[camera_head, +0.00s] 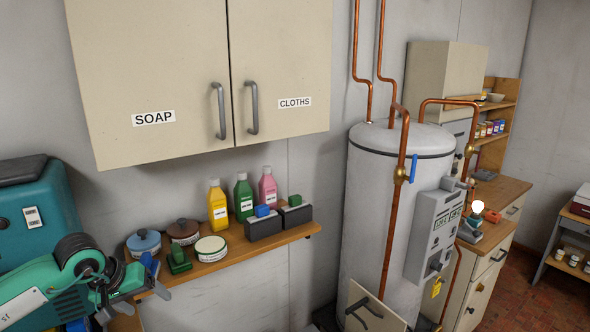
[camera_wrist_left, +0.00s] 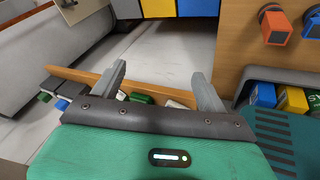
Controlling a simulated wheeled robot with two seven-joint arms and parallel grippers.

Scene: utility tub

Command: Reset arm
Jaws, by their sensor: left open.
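My left gripper (camera_head: 148,281) is at the lower left of the head view, at the left end of the wooden shelf, near a green block (camera_head: 179,262). In the left wrist view its two grey fingers (camera_wrist_left: 162,88) are spread apart with nothing held between them. Part of the shelf (camera_wrist_left: 88,76) and small green and pale items show beyond the fingers. My right gripper is not in view.
The shelf (camera_head: 262,242) holds tins, bottles and brushes. A wall cabinet (camera_head: 185,65) hangs above it. A water heater (camera_head: 372,215) with copper pipes stands to the right. A teal machine (camera_head: 40,222) is at the left.

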